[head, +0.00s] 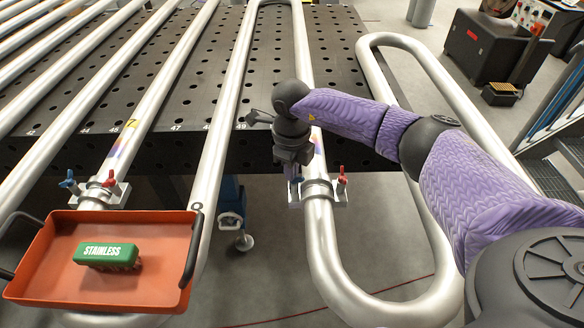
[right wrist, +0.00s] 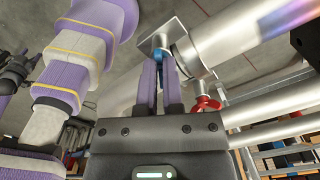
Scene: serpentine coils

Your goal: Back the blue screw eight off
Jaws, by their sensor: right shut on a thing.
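A clamp (head: 317,190) sits around the silver coil pipe under the table's front edge. It has a red-handled screw (head: 342,178) on its right and a blue screw (head: 297,181) on its left. My right gripper (head: 294,168) is over the blue screw, pointing down, and hides part of it. In the right wrist view my right fingers (right wrist: 160,80) are close together, shut on the blue screw (right wrist: 157,54); the red handle (right wrist: 206,104) is to their right, apart from them. My left gripper is not in view.
Another clamp (head: 98,193) with blue and red screws is on the left pipe, marked 7. An orange tray (head: 60,285) holding a green STAINLESS brush (head: 106,254) is below it. The perforated black table (head: 285,60) carries several pipes. A bent pipe (head: 437,235) runs beside my right arm.

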